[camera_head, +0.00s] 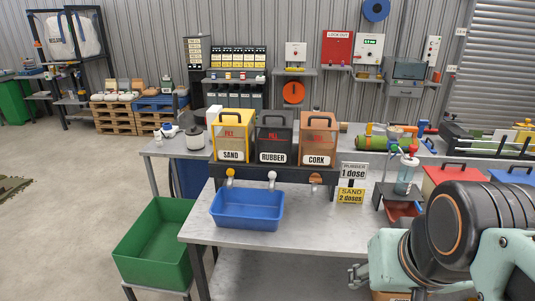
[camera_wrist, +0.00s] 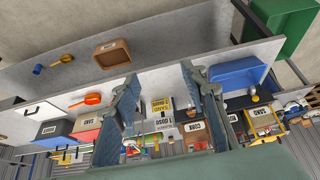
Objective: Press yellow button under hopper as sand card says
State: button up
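The sand hopper (camera_head: 232,141) has a yellow frame and stands leftmost of three hoppers. The yellow button (camera_head: 230,173) is below its front, above the blue tray (camera_head: 247,211). The yellow sand card (camera_head: 351,196) reads "SAND 2 doses" and stands right of the hoppers, under a white card (camera_head: 354,170) reading "RUBBER 1 dose". The sand card also shows upside down in the wrist view (camera_wrist: 160,106). My gripper (camera_wrist: 160,72) is open and empty, its fingers apart over the bench. In the head view my arm is at lower right, well away from the button.
A white button (camera_head: 271,177) is below the rubber hopper. A green bin (camera_head: 155,243) stands left of the bench. The bench front (camera_head: 300,232) is clear right of the tray.

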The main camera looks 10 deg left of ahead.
grip_shut()
dwell(1.4)
